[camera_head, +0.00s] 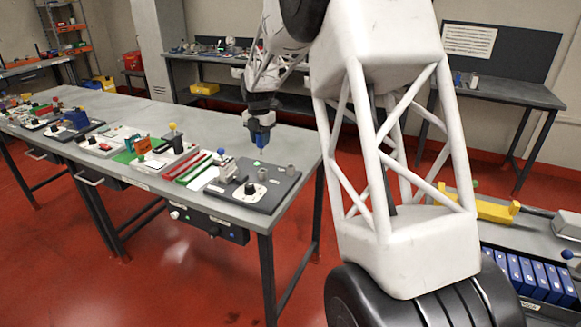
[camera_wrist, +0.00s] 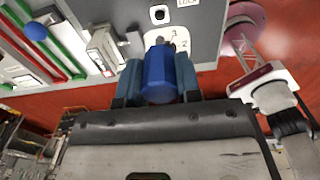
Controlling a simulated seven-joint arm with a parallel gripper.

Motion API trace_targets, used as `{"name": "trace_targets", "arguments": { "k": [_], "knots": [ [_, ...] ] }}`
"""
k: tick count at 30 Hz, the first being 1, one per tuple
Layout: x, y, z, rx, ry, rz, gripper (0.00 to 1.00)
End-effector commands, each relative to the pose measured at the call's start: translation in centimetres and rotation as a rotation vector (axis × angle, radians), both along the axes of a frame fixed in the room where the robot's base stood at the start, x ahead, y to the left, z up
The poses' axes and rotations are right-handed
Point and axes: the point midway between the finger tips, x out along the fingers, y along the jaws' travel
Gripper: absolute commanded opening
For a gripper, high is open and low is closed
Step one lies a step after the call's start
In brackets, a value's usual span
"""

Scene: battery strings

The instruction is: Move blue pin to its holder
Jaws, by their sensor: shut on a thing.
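My gripper (camera_head: 262,133) is shut on the blue pin (camera_wrist: 159,72), which sits between its two fingers in the wrist view. In the head view the blue pin (camera_head: 260,141) hangs below the fingers, above the dark grey panel (camera_head: 270,196) at the table's right end. The pin appears apart from the panel. A short grey cylinder (camera_head: 291,170) stands on the panel's right side; I cannot tell whether it is the pin's holder. In the wrist view a round socket (camera_wrist: 159,14) shows on the panel near a LOCK label. The pin hides part of a numbered white dial (camera_wrist: 180,40).
A black knob (camera_head: 249,188) on a white dial plate and a blue ball-topped lever (camera_head: 221,152) stand near the panel's left side. Red and green strips (camera_head: 190,168) lie further left. Several devices crowd the table's left part. Blue batteries (camera_head: 527,274) stand at the lower right.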

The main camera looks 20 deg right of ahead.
Motion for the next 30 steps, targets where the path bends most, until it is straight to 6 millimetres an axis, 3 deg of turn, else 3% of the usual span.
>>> {"name": "trace_targets", "arguments": {
  "k": [8, 21, 30],
  "knots": [
    [0.0, -1.6, 0.1, 0.0, 0.0, -0.03, 0.03],
    [-0.5, -9.3, 0.7, 0.0, 0.0, -0.182, 0.03],
    [-0.7, -10.7, 0.8, 0.0, 0.0, -0.21, 0.03]
  ]
}}
